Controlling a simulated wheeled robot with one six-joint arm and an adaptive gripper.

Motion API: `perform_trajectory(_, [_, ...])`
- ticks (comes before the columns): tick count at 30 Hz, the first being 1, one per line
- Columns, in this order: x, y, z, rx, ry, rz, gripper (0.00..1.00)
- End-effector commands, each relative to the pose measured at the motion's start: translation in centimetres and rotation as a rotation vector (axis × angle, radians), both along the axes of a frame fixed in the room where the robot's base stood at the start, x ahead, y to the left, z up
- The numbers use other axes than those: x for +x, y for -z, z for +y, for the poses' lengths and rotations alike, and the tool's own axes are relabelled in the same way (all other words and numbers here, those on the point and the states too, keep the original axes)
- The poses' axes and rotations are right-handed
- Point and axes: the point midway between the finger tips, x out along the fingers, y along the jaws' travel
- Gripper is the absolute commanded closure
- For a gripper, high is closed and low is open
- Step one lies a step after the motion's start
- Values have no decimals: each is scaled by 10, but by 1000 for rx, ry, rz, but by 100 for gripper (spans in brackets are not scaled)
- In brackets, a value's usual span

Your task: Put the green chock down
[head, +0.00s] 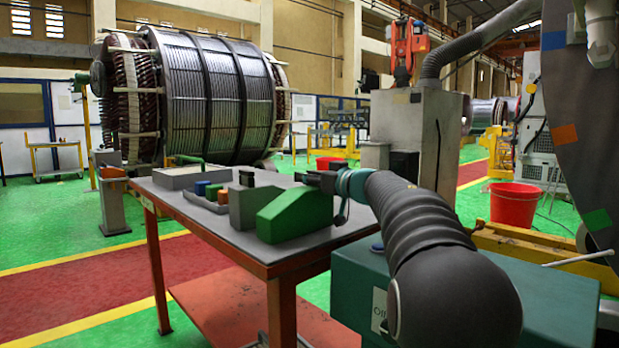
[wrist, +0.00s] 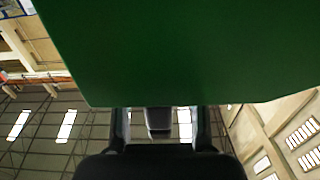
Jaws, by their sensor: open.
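The green chock (head: 295,215) is a wedge-shaped block with a sloping face, at the near right part of the grey-topped table (head: 325,239). It appears to rest on the top. In the wrist view the green chock (wrist: 190,50) fills most of the upper picture, close to the fingers. My gripper (head: 318,180) is beside the upper right end of the chock. In the wrist view my gripper (wrist: 160,125) has its two fingers apart, with a gap between them. The contact between fingers and chock is hidden.
A grey block (head: 250,206) stands just left of the chock. A grey tray (head: 212,203) with small blue and orange pieces is farther left. A teal box (head: 540,300) stands at the right below my arm. The table's left front top is clear.

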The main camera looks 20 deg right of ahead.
Motion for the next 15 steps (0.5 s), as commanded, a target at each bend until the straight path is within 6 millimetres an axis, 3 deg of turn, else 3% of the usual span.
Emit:
perform_trajectory(5, [-6, -2, -3, 0, 2, 0, 58])
perform_trajectory(15, [-64, -3, -27, -1, 4, 0, 58])
